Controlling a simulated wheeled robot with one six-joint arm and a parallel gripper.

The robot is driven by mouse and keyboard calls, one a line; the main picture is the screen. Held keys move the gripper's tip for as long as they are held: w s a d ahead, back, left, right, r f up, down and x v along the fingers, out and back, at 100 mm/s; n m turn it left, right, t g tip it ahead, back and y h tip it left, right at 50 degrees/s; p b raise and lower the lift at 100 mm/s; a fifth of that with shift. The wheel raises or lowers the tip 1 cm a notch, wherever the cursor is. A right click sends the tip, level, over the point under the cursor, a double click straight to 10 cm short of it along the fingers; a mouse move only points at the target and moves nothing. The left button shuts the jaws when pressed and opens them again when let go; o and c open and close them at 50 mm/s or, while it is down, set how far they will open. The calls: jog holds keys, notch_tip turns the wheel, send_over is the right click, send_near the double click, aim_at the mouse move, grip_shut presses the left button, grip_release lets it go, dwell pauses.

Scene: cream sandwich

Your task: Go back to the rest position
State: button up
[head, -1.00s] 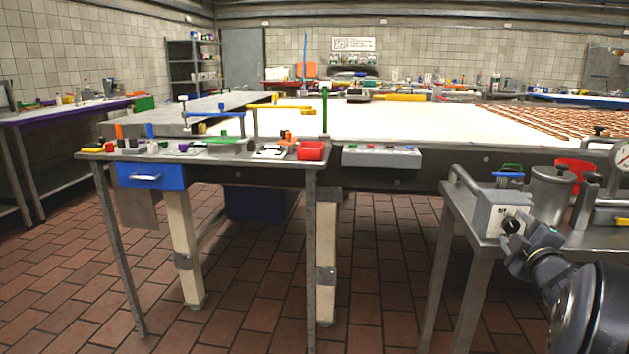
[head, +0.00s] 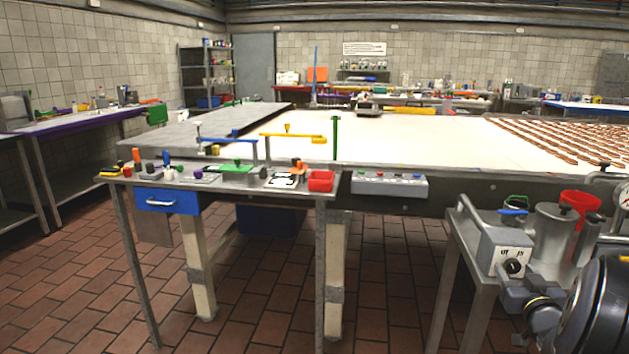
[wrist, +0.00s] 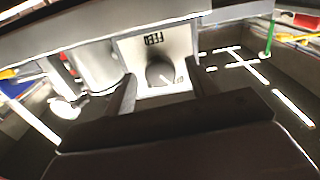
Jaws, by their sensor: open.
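In the head view, a grey box (head: 500,243) with a white front panel and a dark round knob (head: 513,267) stands on the metal side table at the lower right. My dark arm is below and right of it, at the picture's edge. In the wrist view, a dark knob (wrist: 160,72) with a pale pointer line sits on a white panel (wrist: 183,50) lettered FEED. My gripper (wrist: 159,84) is open, one dark finger on each side of the knob in the picture. Nothing is held, and I cannot tell the exact gap to the knob.
Beside the box stand metal canisters (head: 553,229) and a red funnel-like cup (head: 580,204). A metal tool table (head: 236,183) with a blue drawer (head: 167,201) stands front left. The long white belt (head: 420,137) carries brown strips at right. Tiled floor lies clear between the tables.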

jog(key=shift+r+m+p, duration=0.25)
jog(key=shift+m+p, duration=0.15)
jog(key=shift+m, duration=0.2)
jog(key=v, duration=1)
jog(key=shift+f, duration=0.25)
